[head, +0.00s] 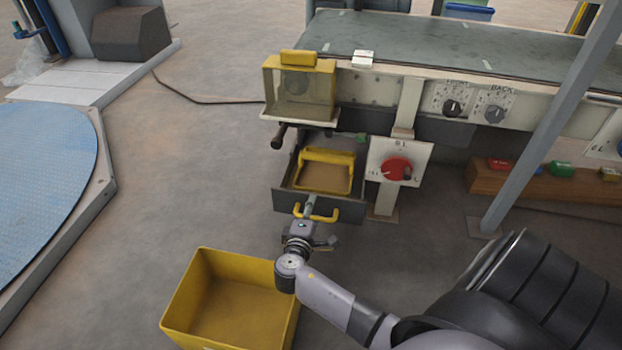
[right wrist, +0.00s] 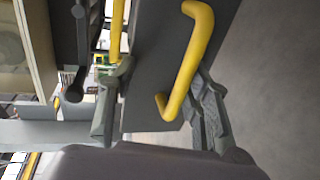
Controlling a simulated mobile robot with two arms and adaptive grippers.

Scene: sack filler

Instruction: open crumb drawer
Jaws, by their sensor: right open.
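The crumb drawer (head: 290,200) is a grey drawer under the conveyor machine. It stands pulled out, with a yellow-rimmed tray (head: 325,184) inside. Its yellow bar handle (head: 329,217) is on the front face. My right gripper (head: 311,217) is at the handle with its fingers apart. In the right wrist view the yellow handle (right wrist: 193,58) lies between the open fingers of the right gripper (right wrist: 163,92), beside the grey drawer front (right wrist: 165,60). Contact with the handle is unclear. My left gripper is not in view.
A yellow bin (head: 185,300) stands on the floor in front, left of my right arm. A red rotary switch (head: 396,168) is right of the drawer. A sloping grey post (head: 550,120) stands at right. Floor left of the drawer is clear.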

